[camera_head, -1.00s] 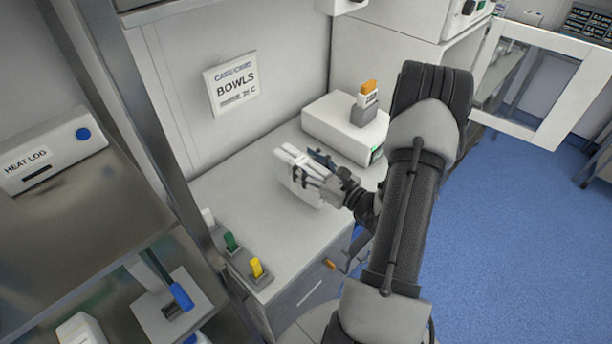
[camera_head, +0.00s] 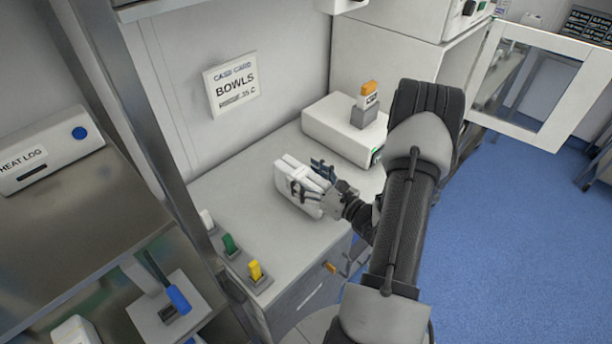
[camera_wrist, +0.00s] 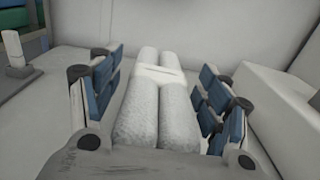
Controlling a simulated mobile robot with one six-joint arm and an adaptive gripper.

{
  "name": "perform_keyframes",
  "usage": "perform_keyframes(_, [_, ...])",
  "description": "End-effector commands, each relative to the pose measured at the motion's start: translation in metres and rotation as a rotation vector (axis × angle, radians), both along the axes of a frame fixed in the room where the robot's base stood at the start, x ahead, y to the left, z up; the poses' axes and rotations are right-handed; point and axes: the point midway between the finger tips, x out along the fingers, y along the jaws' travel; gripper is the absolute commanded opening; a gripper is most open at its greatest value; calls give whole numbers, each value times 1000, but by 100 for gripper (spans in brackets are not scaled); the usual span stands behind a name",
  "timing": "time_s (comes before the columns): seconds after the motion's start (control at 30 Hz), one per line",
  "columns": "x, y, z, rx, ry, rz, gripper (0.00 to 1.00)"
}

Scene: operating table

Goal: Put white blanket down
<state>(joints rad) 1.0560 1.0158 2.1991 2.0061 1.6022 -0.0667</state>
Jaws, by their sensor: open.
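The white blanket (camera_head: 297,182) is a folded or rolled bundle on the light counter (camera_head: 232,192). In the wrist view the blanket (camera_wrist: 158,98) shows as two rolls side by side with a band across them. My gripper (camera_head: 309,179) is at the blanket. Its blue-padded fingers (camera_wrist: 157,92) stand on both sides of the rolls, with a gap visible on each side, so it is open around the blanket. The near end of the blanket is partly hidden by the gripper's body.
A white box (camera_head: 335,130) with an orange-topped item stands behind the blanket. Green (camera_head: 230,243) and yellow (camera_head: 255,269) switches line the counter's front left. A "BOWLS" card (camera_head: 232,86) hangs on the wall. The counter left of the blanket is clear.

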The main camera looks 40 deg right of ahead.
Motion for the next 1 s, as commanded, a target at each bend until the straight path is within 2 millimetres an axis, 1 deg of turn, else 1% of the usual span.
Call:
perform_keyframes(0.27, [0,0,0,0,0,0,73])
perform_keyframes(0.4, [-1,0,6,0,0,-1,73])
perform_keyframes(0.47, [-10,-3,4,1,1,-5,73])
perform_keyframes(0.57, [-29,-4,4,3,1,-7,73])
perform_keyframes(0.8, [-82,-9,4,3,1,-8,73])
perform_keyframes(0.9, [-99,-9,4,1,0,-6,73])
perform_keyframes(1.0, [-111,-10,4,1,0,-5,73])
